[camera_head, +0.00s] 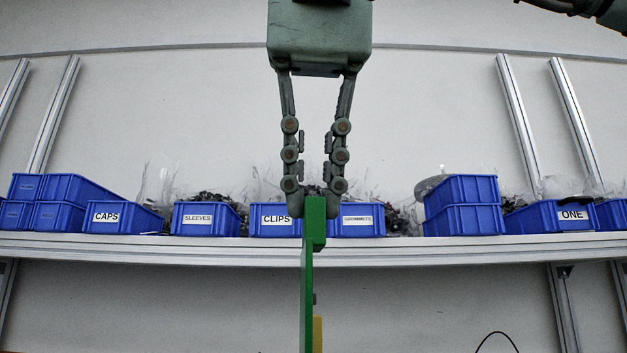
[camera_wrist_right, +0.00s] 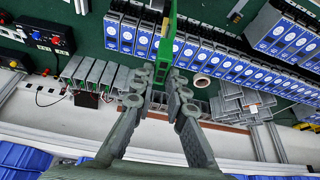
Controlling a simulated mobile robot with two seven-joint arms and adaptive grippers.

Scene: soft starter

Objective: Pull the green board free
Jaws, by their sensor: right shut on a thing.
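The green board (camera_head: 308,285) shows nearly edge-on in the head view, a narrow upright strip with a thicker block at its top and a yellow part low on its right side. My right gripper (camera_head: 315,202) comes down from the top centre, its fingertips shut on the top block. In the right wrist view, the gripper (camera_wrist_right: 162,88) holds the green board (camera_wrist_right: 166,48) between its fingers, and the board runs up out of the picture. Its lower end is cut off in the head view, so I cannot tell whether it sits in anything. My left gripper is not in view.
A shelf (camera_head: 160,247) along the wall carries several blue bins (camera_head: 205,222) with parts and plastic bags. The right wrist view shows rows of blue-and-white modules (camera_wrist_right: 225,65), a switch box (camera_wrist_right: 45,40), a tape roll (camera_wrist_right: 201,80) and stacked grey pieces (camera_wrist_right: 240,105).

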